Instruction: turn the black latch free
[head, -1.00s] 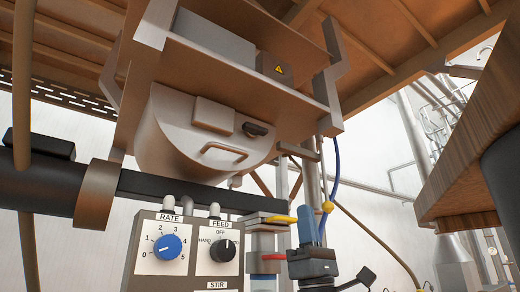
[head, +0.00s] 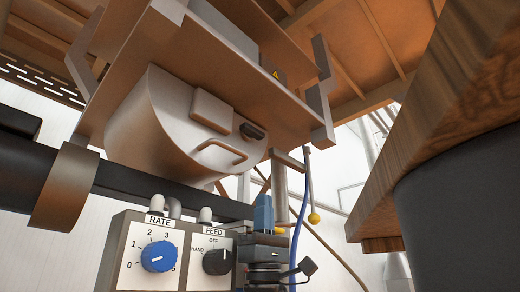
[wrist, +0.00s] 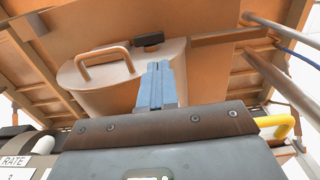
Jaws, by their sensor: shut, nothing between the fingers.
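The black latch (head: 253,131) sits at the upper right edge of the rounded steel cover (head: 170,115), above a tan bar handle (head: 221,157). In the wrist view the latch (wrist: 148,39) shows at the top of the cover, right of the handle (wrist: 104,62). My gripper (head: 263,200) has blue fingers pointing up, below the cover and apart from the latch. In the wrist view the gripper (wrist: 158,66) is shut and empty, its tips appearing just below the latch. I cannot tell the gap in depth.
A control box (head: 150,250) with a blue RATE knob (head: 159,256) and a black FEED knob (head: 216,261) stands left of my gripper. A large wooden slab (head: 450,120) overhangs at the right. A yellow handle (wrist: 276,127) shows at right in the wrist view.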

